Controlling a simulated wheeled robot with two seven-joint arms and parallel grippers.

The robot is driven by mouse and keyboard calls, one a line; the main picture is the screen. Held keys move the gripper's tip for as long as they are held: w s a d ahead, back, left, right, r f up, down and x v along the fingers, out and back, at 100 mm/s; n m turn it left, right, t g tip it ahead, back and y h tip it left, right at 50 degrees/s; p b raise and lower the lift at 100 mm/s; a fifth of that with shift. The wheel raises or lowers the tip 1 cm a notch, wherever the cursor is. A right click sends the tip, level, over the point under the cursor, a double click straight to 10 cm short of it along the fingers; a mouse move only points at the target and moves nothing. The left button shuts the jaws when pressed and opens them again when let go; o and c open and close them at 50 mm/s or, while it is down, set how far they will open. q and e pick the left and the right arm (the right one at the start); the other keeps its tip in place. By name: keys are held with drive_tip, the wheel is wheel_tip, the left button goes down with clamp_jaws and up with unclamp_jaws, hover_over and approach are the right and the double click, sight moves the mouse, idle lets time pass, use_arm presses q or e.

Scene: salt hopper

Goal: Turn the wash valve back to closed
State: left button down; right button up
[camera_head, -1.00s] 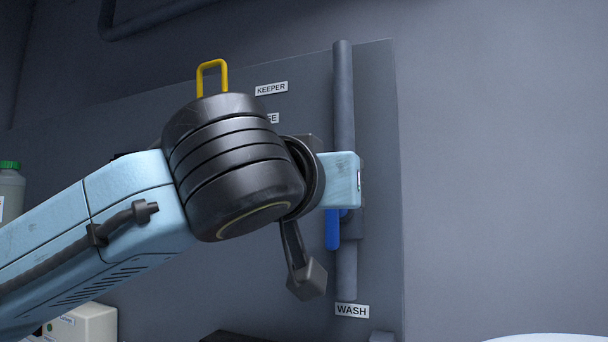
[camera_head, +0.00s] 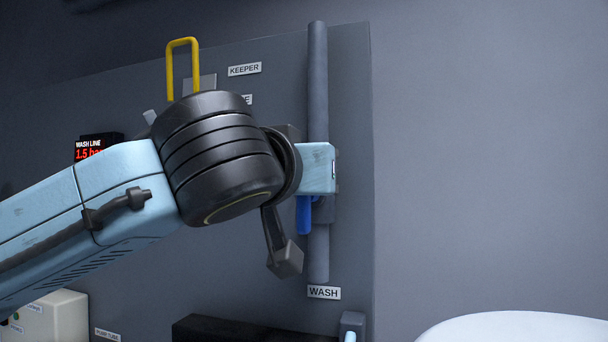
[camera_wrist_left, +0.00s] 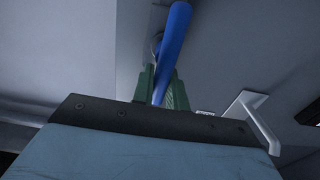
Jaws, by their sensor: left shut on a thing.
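The wash valve's blue handle (camera_head: 304,214) points down beside the grey vertical pipe (camera_head: 318,90), above the WASH label (camera_head: 324,292). In the left wrist view the handle (camera_wrist_left: 172,45) runs between the green fingers of my left gripper (camera_wrist_left: 160,88), which is shut on it. In the head view my gripper's light blue body covers the handle's upper part and the valve body. My right gripper is in neither view.
A yellow bracket (camera_head: 183,65) stands up behind my left wrist, near the KEEPER label (camera_head: 244,69). A WASH LINE display (camera_head: 90,149) reads 1.5, partly covered by my arm. A white rounded object (camera_head: 515,328) is at lower right. The wall to the right is bare.

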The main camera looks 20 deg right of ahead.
use_arm(q)
drive_tip(key=shift+s+d+f+m, duration=0.25)
drive_tip(key=shift+d+f+m, duration=0.15)
drive_tip(key=shift+m, duration=2.5)
drive_tip(key=shift+s+d+f+m, duration=0.2)
drive_tip(key=shift+d+f+m, duration=0.15)
drive_tip(key=shift+m, duration=2.55)
drive_tip(key=shift+s+d+f+m, duration=0.3)
drive_tip(key=shift+f+m, duration=0.1)
drive_tip(key=shift+m, duration=2.5)
drive_tip(key=c, duration=1.4)
unclamp_jaws()
